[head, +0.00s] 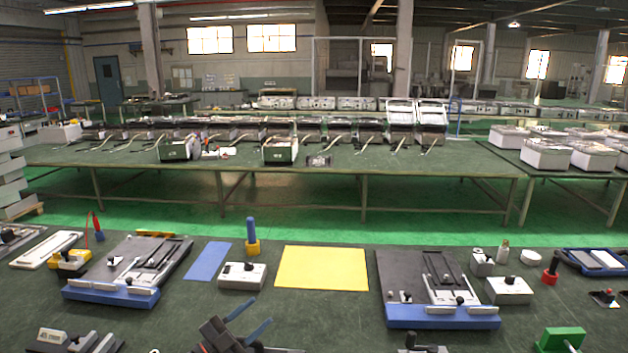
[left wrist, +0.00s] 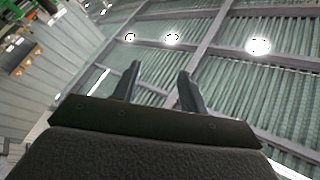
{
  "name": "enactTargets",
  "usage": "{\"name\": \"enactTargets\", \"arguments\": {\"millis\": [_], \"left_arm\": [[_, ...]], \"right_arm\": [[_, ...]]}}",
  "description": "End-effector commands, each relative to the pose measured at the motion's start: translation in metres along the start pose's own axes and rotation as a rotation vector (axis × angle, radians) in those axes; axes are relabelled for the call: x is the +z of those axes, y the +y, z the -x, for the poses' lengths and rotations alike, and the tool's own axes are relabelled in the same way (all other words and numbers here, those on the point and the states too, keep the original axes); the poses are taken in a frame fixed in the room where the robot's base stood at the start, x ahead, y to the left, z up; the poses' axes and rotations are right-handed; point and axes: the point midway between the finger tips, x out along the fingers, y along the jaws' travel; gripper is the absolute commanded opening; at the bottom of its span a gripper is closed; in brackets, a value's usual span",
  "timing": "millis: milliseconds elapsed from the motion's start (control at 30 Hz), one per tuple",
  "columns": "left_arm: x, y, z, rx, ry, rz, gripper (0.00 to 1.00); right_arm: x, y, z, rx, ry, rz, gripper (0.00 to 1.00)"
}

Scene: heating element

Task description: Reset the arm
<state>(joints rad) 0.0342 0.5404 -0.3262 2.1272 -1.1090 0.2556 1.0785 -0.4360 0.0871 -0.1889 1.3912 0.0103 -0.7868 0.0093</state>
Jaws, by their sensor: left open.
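My left gripper (head: 248,318) shows at the bottom of the head view, left of the middle, above the near table. Its two blue-grey fingers are apart with nothing between them. In the left wrist view the same gripper (left wrist: 155,85) points up toward the ceiling, and its fingers are spread and empty. My right gripper does not show clearly in the head view.
The near green table (head: 345,315) holds two dark fixtures with blue fronts, left (head: 130,265) and right (head: 425,285). Between them lie a yellow mat (head: 322,268), a blue mat (head: 208,261) and a white switch box (head: 242,276). A green block (head: 562,340) stands at bottom right.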

Motion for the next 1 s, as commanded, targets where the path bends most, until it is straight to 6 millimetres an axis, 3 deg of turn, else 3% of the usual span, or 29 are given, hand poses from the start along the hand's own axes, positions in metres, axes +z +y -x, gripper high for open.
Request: {"name": "enactTargets", "arguments": {"millis": [233,433,567,700,833,1000], "left_arm": [[0.018,-0.015,0.046,-0.395,-0.225,0.134,0.43],[0.05,0.001,0.108,-0.594,-0.538,0.26,0.43],[0.069,0.03,0.154,-0.649,-0.781,0.354,0.43],[0.078,0.077,0.207,-0.629,-1.054,0.464,0.43],[0.074,0.125,0.25,-0.549,-1.279,0.564,0.43],[0.061,0.168,0.284,-0.434,-1.458,0.652,0.43]], "right_arm": [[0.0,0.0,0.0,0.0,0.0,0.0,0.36],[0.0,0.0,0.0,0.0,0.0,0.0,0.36],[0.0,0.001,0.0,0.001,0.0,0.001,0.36],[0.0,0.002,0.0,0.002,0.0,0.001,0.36],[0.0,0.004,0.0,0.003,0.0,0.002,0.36],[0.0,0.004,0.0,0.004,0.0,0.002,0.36]]}}
